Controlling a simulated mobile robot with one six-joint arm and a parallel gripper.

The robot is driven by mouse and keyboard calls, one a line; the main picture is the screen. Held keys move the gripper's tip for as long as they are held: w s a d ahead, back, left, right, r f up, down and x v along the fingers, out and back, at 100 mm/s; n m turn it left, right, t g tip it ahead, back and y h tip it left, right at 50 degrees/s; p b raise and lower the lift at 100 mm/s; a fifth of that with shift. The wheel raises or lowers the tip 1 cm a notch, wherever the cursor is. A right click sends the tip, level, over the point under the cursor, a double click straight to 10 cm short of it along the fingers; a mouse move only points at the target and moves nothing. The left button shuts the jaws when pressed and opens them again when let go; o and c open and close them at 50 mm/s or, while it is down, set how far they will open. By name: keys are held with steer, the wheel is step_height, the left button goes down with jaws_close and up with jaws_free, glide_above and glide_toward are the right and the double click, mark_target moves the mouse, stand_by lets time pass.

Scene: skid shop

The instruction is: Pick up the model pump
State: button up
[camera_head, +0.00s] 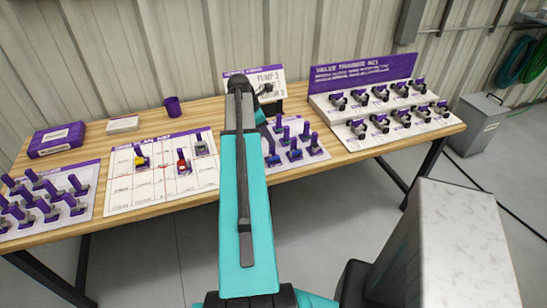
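Several small models with blue bodies and purple upright handles, one of them at the front of the group (294,154), stand on a white board (316,155) right of my arm. They may be pumps; I cannot tell which one is the model pump. On the plan mat (130,191) stand a yellow model (141,161), a red model (183,164) and a grey model (201,147), each with a purple handle. My teal arm reaches up the middle of the view and covers part of the table.
Several grey models with purple handles stand on a board (82,222) at left. A purple box (57,140), a white box (123,124) and a purple cup (172,106) sit at the back. A valve rack (350,118) fills the right end. A grey bin (478,125) stands beyond.

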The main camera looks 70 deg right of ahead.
mark_target(273, 154)
steer(key=shift+f, duration=0.25)
steer(key=shift+d+f, duration=0.1)
steer(key=shift+p+x, duration=0.8)
steer(key=shift+x, duration=0.35)
steer(key=shift+p+x, duration=0.4)
steer(key=shift+x, duration=1)
steer(key=shift+w+d, duration=0.1)
steer(key=shift+w, duration=0.15)
jaws_close()
